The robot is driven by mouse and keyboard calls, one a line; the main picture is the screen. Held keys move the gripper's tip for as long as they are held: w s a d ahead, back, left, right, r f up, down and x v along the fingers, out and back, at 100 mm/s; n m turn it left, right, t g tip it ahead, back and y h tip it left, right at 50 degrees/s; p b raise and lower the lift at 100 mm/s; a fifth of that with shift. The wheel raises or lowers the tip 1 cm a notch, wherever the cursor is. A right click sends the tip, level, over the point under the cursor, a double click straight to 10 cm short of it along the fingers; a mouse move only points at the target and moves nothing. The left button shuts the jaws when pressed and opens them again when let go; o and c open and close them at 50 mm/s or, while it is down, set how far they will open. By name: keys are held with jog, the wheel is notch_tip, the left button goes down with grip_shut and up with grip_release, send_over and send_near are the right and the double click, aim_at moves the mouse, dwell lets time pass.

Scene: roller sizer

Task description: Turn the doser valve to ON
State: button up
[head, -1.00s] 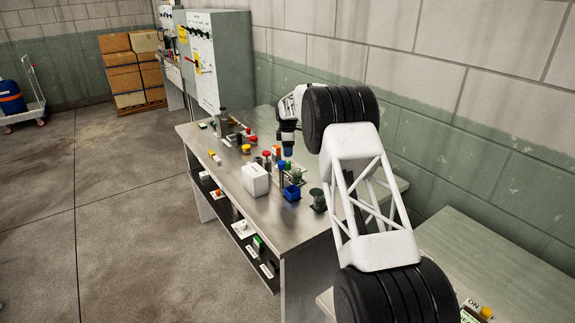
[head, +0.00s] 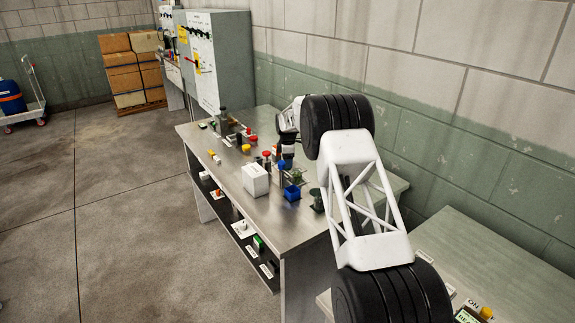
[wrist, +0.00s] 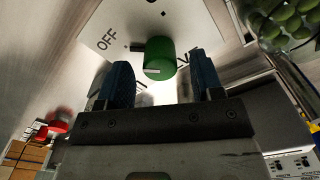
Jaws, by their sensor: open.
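The doser valve is a round green knob (wrist: 159,57) with a pale pointer mark, on a white plate (wrist: 110,28) in the wrist view. The plate reads OFF at its upper left; other lettering is partly hidden behind the knob and fingers. My gripper (wrist: 160,85) is open, its two blue fingers on either side of the knob's near end, with gaps visible. Whether a finger touches the knob cannot be told. In the head view my gripper (head: 283,163) is over the far side of the metal bench, and the knob cannot be made out clearly there.
A glass vessel of green balls (wrist: 285,22) is close at the right in the wrist view. On the bench (head: 235,180) stand a white container (head: 256,180), a blue bin (head: 292,193) and a dark cup (head: 316,200).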

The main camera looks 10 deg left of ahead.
jog(key=shift+f, duration=0.95)
jog(key=shift+c, duration=0.2)
jog(key=c, duration=0.9)
